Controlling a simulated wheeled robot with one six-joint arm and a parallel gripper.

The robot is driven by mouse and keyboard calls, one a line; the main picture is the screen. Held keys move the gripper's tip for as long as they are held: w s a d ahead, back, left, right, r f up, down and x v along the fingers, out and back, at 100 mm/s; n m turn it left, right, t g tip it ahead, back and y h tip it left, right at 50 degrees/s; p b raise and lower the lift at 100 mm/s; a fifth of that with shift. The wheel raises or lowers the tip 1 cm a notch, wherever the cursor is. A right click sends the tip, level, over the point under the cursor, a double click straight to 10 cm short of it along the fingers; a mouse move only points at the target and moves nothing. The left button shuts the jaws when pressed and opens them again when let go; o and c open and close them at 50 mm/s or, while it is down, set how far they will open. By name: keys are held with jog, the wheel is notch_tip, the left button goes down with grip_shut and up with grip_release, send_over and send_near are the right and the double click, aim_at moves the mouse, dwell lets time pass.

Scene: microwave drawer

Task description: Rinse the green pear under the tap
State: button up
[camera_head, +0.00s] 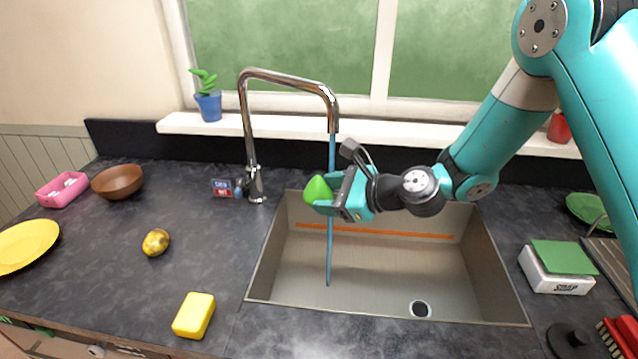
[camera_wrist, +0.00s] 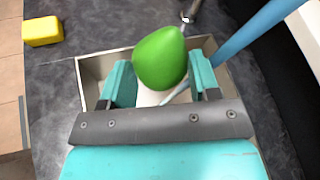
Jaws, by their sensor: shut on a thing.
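The green pear (camera_head: 318,189) is held by my gripper (camera_head: 333,195) above the sink (camera_head: 390,270), close to the stream of water. In the wrist view the pear (camera_wrist: 160,58) sits between the two teal fingers of my gripper (camera_wrist: 160,85). My gripper is shut on it. The chrome tap (camera_head: 250,130) arches over the sink's left part. A blue stream of water (camera_head: 329,255) runs from its spout down into the sink and passes right beside or behind the pear; I cannot tell whether it touches the pear.
A yellow sponge (camera_head: 194,315) and a yellow mottled fruit (camera_head: 156,242) lie on the counter left of the sink. A brown bowl (camera_head: 117,182), pink box (camera_head: 62,190) and yellow plate (camera_head: 27,245) stand farther left.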

jog(key=shift+s+a, duration=0.35)
jog(key=shift+s, duration=0.35)
jog(key=shift+s+a, duration=0.35)
jog(key=shift+s, duration=0.3)
jog(key=shift+s+a, duration=0.35)
jog(key=shift+s, duration=0.35)
jog(key=s+a+r+p, duration=0.2)
jog(key=s+r+p, duration=0.1)
jog(key=s+r, duration=0.1)
jog(key=shift+s+p, duration=0.25)
jog(key=shift+p, duration=0.1)
dwell(0.4)
